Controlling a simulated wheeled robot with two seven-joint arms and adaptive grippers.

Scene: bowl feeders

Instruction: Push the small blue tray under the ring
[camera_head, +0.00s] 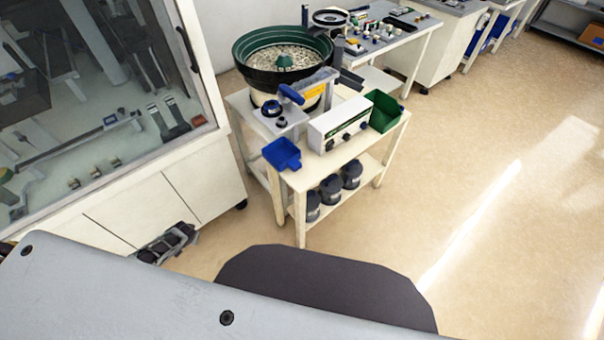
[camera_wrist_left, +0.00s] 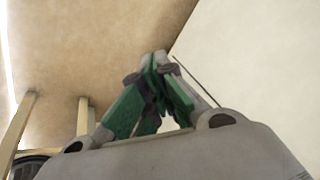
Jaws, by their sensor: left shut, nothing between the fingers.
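The small blue tray (camera_head: 282,154) sits at the front left corner of the feeder cart's top. A dark round part that looks like the ring (camera_head: 271,108) is behind it, on a pale block; I cannot tell whether it is open in the middle. My left gripper (camera_wrist_left: 158,60) has green-sided fingers, with the tips together and nothing between them. In the head view my left gripper (camera_head: 168,243) appears low at the left, beside the cabinet base and apart from the tray. The left wrist view shows no tray or ring. My right gripper is not in view.
The cart (camera_head: 304,178) carries a green bowl feeder (camera_head: 282,57), a white control box (camera_head: 339,123) and a green bin (camera_head: 384,111). Dark jars (camera_head: 330,189) stand on its lower shelf. A glazed cabinet (camera_head: 150,190) is at the left. The floor right of the cart is clear.

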